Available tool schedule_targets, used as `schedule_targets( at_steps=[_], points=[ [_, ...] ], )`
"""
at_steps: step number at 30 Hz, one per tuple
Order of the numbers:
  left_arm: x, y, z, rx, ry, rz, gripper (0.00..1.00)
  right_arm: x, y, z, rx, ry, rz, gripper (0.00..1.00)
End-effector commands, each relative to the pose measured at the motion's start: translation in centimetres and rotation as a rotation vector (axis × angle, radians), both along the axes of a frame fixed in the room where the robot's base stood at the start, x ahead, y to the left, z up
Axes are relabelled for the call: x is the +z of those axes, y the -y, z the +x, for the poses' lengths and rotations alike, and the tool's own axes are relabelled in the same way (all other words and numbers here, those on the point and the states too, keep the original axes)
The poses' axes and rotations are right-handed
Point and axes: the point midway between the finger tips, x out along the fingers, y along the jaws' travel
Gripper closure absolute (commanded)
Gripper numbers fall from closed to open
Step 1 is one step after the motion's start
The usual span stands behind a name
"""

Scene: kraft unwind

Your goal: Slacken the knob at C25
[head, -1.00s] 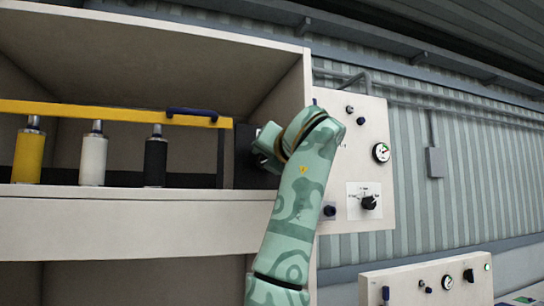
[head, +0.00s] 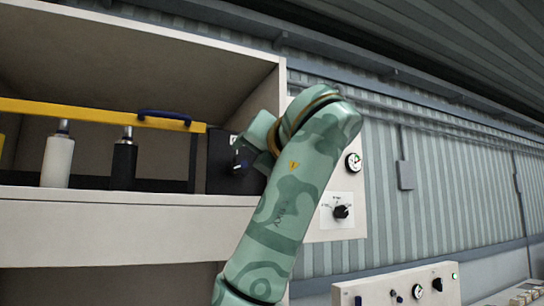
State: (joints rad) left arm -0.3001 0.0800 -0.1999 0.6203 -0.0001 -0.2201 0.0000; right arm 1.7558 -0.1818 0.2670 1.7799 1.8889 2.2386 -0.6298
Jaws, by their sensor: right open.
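A dark box (head: 219,160) sits at the right end of the shelf, with a small pale label and a dark knob (head: 239,168) on its face. A black selector knob (head: 341,212) on a white plate is on the pale wall panel (head: 318,230). I cannot read any C25 marking, so I cannot tell which knob bears it. My right gripper (head: 254,150) is at the end of the green patterned arm, just right of the dark box's knob. It is open; its fingertips are hard to make out. Whether it touches the knob cannot be told. My left gripper is out of view.
A yellow bar (head: 80,111) with a blue handle (head: 164,115) spans the shelf above a white bottle (head: 58,160) and a black bottle (head: 123,165). A gauge (head: 353,162) is on the wall panel. A lower console (head: 395,287) stands at bottom right.

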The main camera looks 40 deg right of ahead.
Motion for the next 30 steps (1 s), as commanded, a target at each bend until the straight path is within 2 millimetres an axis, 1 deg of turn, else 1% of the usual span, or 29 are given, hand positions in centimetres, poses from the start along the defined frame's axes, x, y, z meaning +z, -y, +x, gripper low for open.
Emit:
schedule_targets(
  at_steps=[1, 4, 6, 10, 15, 30],
  points=[
    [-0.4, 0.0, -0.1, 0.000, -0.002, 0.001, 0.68, -0.1, -0.3, -1.3, 0.000, 0.006, 0.001, 0.33],
    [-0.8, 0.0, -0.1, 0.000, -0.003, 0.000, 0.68, -0.1, -0.9, -3.6, 0.002, 0.005, 0.002, 0.33],
    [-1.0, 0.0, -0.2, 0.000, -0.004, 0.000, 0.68, 0.0, -1.3, -4.8, 0.003, 0.006, 0.002, 0.33],
    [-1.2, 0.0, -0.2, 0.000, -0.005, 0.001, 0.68, 0.0, -1.6, -6.2, 0.002, 0.003, 0.000, 0.33],
    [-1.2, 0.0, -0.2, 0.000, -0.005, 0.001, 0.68, 0.0, -1.7, -6.7, 0.001, 0.000, 0.000, 0.33],
    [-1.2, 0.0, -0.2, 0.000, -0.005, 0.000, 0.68, -0.1, -1.5, -6.6, -0.005, -0.005, -0.001, 0.33]
  ],
)
